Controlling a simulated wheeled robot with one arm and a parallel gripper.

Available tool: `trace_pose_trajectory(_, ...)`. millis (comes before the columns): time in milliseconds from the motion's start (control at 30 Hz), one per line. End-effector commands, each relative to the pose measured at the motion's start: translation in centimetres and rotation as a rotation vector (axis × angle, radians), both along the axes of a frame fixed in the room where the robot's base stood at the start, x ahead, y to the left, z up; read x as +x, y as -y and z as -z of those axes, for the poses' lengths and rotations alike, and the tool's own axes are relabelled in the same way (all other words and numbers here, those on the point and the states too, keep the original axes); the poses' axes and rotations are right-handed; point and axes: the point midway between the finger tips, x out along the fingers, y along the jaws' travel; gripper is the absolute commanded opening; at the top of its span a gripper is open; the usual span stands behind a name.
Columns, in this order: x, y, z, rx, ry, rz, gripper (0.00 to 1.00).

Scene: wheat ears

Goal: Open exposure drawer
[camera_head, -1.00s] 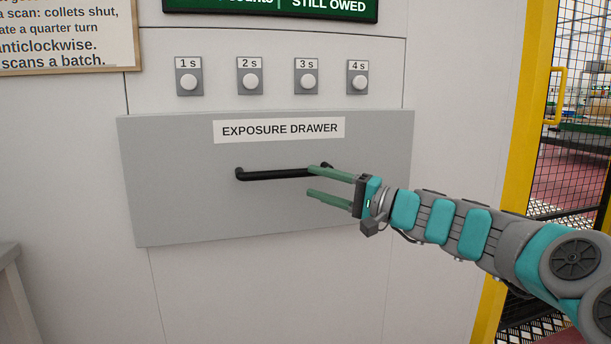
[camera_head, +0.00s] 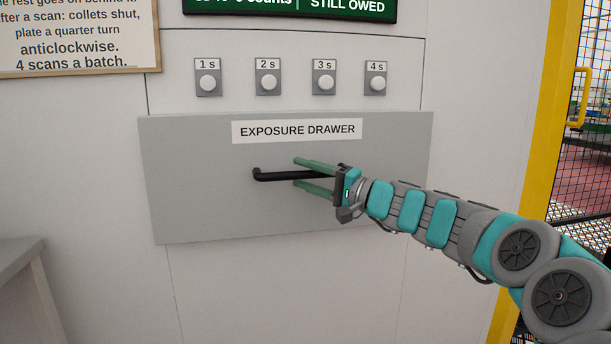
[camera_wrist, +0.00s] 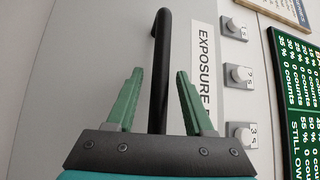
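The exposure drawer (camera_head: 200,205) is a grey front panel labelled "EXPOSURE DRAWER", and it looks shut in the wall. Its black bar handle (camera_head: 270,176) runs across the panel below the label. My gripper (camera_head: 314,174) is open, with one green finger above the handle and one below it. In the wrist view the handle (camera_wrist: 161,70) passes between the two spread fingers (camera_wrist: 155,100), with a gap visible on each side. The handle's right end is hidden behind my gripper in the head view.
Several white push buttons, including the 1 s button (camera_head: 208,83), sit in a row above the drawer. A green counts board (camera_head: 290,8) and a paper notice (camera_head: 80,40) hang higher. A yellow post (camera_head: 545,140) with mesh stands at right, a grey ledge (camera_head: 20,255) at lower left.

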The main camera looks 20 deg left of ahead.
Motion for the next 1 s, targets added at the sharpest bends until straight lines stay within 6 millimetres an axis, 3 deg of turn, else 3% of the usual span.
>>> trace_pose_trajectory(67,0.01,0.01,0.03,0.000,0.000,0.000,0.42)
trace_pose_trajectory(433,0.02,0.01,0.05,-0.001,0.000,0.000,0.01)
trace_pose_trajectory(1000,0.01,0.00,0.10,-0.002,0.000,0.000,0.00)
